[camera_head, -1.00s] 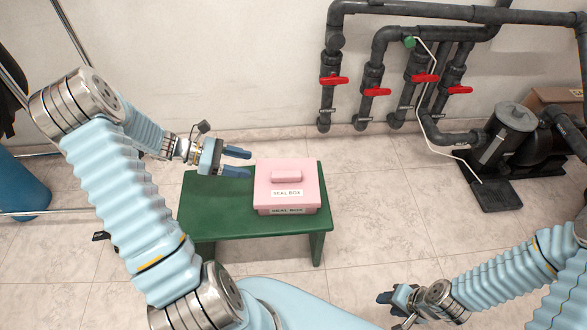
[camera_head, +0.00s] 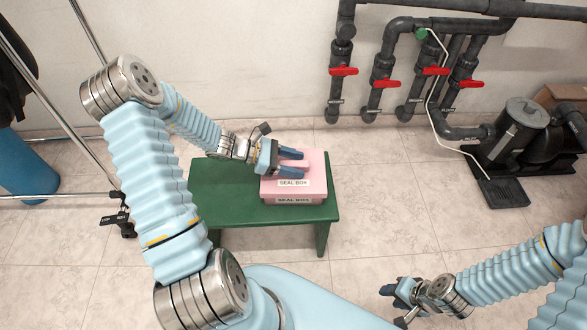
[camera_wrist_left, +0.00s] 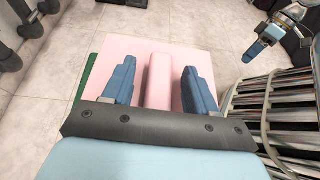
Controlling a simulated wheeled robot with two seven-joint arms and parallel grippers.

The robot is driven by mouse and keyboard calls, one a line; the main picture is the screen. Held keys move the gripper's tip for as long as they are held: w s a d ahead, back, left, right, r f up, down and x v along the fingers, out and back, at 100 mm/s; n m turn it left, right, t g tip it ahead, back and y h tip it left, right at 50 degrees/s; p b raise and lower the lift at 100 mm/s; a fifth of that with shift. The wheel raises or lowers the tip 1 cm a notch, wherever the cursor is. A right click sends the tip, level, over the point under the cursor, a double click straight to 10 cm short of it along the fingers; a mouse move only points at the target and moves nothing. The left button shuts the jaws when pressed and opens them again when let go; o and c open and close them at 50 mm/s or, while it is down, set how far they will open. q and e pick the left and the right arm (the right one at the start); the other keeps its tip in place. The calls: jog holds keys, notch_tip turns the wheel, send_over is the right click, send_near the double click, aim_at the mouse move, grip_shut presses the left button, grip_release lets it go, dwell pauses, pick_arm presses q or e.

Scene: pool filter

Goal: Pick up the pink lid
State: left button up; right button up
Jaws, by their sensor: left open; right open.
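The pink lid (camera_head: 315,161) is on the pink seal box (camera_head: 293,200), which stands on the right part of a green bench. My left gripper (camera_head: 291,163) is over the lid, open. In the left wrist view the lid (camera_wrist_left: 205,58) has a raised pink handle (camera_wrist_left: 159,80) lying between the two blue fingers of my left gripper (camera_wrist_left: 158,85), with a gap on both sides. I cannot tell the exact height of the fingers. My right gripper (camera_head: 391,290) is open and empty over the floor at the lower right.
The green bench (camera_head: 225,192) has free room left of the box. Dark pipes with red valve handles (camera_head: 385,83) run along the wall, and a pump with a filter housing (camera_head: 518,125) stands at the right. A metal rail stands at the left. The floor between is clear.

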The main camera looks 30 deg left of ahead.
pick_arm(q)
grip_shut()
jog(key=shift+r, duration=0.1)
